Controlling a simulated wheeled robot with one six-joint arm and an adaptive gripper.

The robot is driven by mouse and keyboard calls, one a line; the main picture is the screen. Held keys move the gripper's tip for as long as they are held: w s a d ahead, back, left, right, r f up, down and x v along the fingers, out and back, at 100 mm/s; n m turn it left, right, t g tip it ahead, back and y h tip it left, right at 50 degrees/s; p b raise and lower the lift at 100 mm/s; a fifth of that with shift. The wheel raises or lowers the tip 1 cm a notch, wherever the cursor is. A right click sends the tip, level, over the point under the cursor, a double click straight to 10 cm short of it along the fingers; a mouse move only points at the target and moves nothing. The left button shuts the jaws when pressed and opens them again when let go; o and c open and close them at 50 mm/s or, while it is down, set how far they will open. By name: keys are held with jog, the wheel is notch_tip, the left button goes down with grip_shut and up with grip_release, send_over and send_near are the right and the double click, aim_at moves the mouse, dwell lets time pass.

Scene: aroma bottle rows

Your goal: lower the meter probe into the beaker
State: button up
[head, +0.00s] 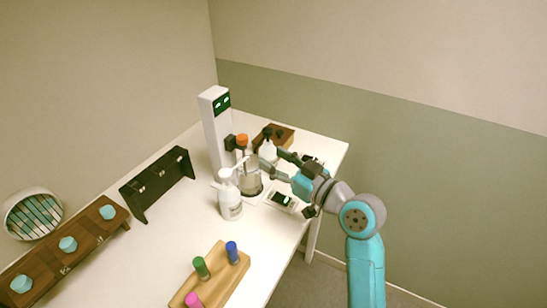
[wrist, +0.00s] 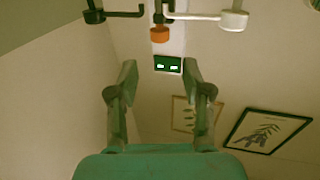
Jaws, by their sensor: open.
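The meter is a tall white column (head: 215,125) with a lit green display at the back of the table; the display (wrist: 168,65) also shows in the wrist view. An orange-topped part (head: 242,140), which looks like the probe's cap, sits beside the column by a black holder; it also shows in the wrist view (wrist: 160,34). The probe's lower end is hidden. The clear greyish beaker (head: 251,182) stands in front of the column. My gripper (head: 271,161) is open and empty beside the orange top, above and right of the beaker; its spread fingers show in the wrist view (wrist: 160,78).
A white pump bottle (head: 231,200) stands left of the beaker, and a black-topped white bottle (head: 267,149) behind it. A small display device (head: 283,200) lies right. A wooden vial rack (head: 222,274), a dark rack (head: 158,183) and a brown box (head: 283,138) also stand there.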

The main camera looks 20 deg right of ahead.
jog(key=shift+w+d+r, duration=0.1)
jog(key=shift+w+r, duration=0.05)
jog(key=shift+r, duration=0.15)
jog(key=c, duration=0.4)
jog(key=r+n+g, duration=0.1)
jog(key=r, duration=0.1)
jog(key=w+d+r+g+y, duration=0.1)
jog(key=r, duration=0.2)
jog(key=d+r+n+g+y, duration=0.1)
jog(key=r, duration=0.2)
jog(key=shift+w+n+g, duration=0.25)
jog(key=shift+n+g, duration=0.05)
jog(key=shift+g, duration=0.1)
grip_shut()
send_over(243, 146)
jog(key=d, duration=0.1)
jog(key=f, duration=0.2)
jog(key=shift+s+d+f+g+y, duration=0.1)
jog(key=shift+d+f+g+y, duration=0.1)
jog(key=shift+f, duration=0.75)
jog(key=shift+s+d+f+g+y, duration=0.1)
jog(key=shift+f+g, duration=0.1)
jog(key=shift+f, duration=0.7)
jog(key=shift+f, duration=2.1)
